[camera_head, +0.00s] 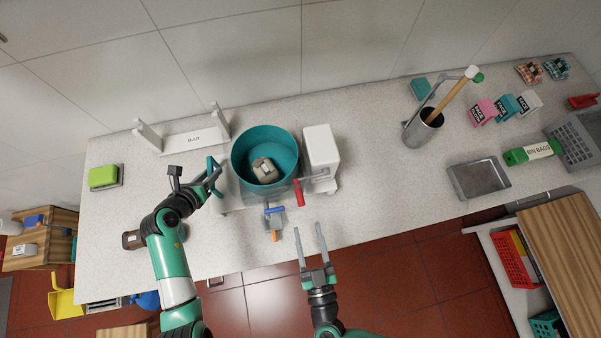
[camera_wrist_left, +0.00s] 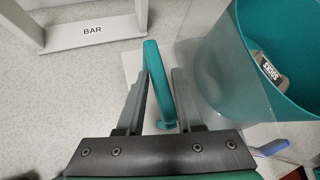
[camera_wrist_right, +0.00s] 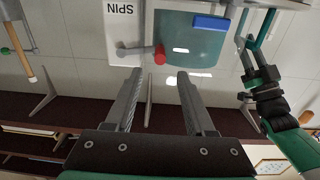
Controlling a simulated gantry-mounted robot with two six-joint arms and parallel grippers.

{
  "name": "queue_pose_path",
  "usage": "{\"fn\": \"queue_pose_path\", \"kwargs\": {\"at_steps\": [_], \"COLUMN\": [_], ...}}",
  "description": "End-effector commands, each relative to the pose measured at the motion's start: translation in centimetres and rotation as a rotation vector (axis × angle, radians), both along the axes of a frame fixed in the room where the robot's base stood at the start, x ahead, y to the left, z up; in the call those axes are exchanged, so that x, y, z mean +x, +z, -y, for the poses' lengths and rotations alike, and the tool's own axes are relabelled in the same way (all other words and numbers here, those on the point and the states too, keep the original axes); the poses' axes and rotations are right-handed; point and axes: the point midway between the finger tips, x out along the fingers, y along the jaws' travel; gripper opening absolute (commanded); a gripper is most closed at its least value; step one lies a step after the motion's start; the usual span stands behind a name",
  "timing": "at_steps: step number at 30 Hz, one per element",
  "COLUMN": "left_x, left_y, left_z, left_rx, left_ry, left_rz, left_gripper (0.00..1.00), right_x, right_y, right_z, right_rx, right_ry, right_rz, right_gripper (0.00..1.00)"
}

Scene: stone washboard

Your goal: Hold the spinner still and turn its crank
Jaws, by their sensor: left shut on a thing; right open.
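The spinner has a teal tub (camera_head: 247,150) with a sock bundle (camera_head: 264,170) inside, and a white housing (camera_head: 320,146), marked SPIN in the right wrist view (camera_wrist_right: 124,25). Its grey crank ends in a red knob (camera_head: 299,193), also in the right wrist view (camera_wrist_right: 160,55). A teal handle (camera_wrist_left: 158,80) stands on the spinner's left side. My left gripper (camera_head: 212,178) is shut on this handle, with a finger on each side in the left wrist view. My right gripper (camera_head: 312,237) is open and empty at the counter's front, apart from the knob and pointing towards it.
A blue-and-orange piece (camera_head: 274,220) lies in front of the tub. A white BAR rack (camera_head: 190,139) stands behind left and a green sponge (camera_head: 103,176) lies far left. A metal holder with a wooden-handled tool (camera_head: 421,131) and a grey tray (camera_head: 479,179) are right.

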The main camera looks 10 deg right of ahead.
Motion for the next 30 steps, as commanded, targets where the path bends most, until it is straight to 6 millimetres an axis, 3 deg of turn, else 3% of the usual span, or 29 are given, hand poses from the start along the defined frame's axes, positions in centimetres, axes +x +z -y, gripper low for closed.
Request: {"fn": "queue_pose_path", "kwargs": {"at_steps": [6, 12, 23, 30], "left_x": [-0.4, -0.4, -0.4, -0.4], "left_y": [-0.7, -0.7, -0.7, -0.7], "left_z": [0.0, 0.0, 0.0, 0.0], "left_rx": [0.003, 0.003, 0.002, 0.003], "left_ry": [-0.004, -0.004, -0.004, -0.004], "left_rz": [-0.017, -0.017, -0.017, -0.016], "left_gripper": [0.0, 0.0, 0.0, 0.0], "right_x": [5.1, 8.2, 8.9, 8.9], "right_y": [0.0, 0.0, 0.0, 0.0], "right_z": [0.2, 0.1, 0.1, 0.1], "right_rx": [0.002, 0.001, 0.0, 0.001], "right_ry": [-0.007, -0.003, 0.001, 0.001], "right_rz": [0.003, 0.002, 0.0, 0.001], "right_gripper": [0.55, 0.55, 0.55, 0.11]}}
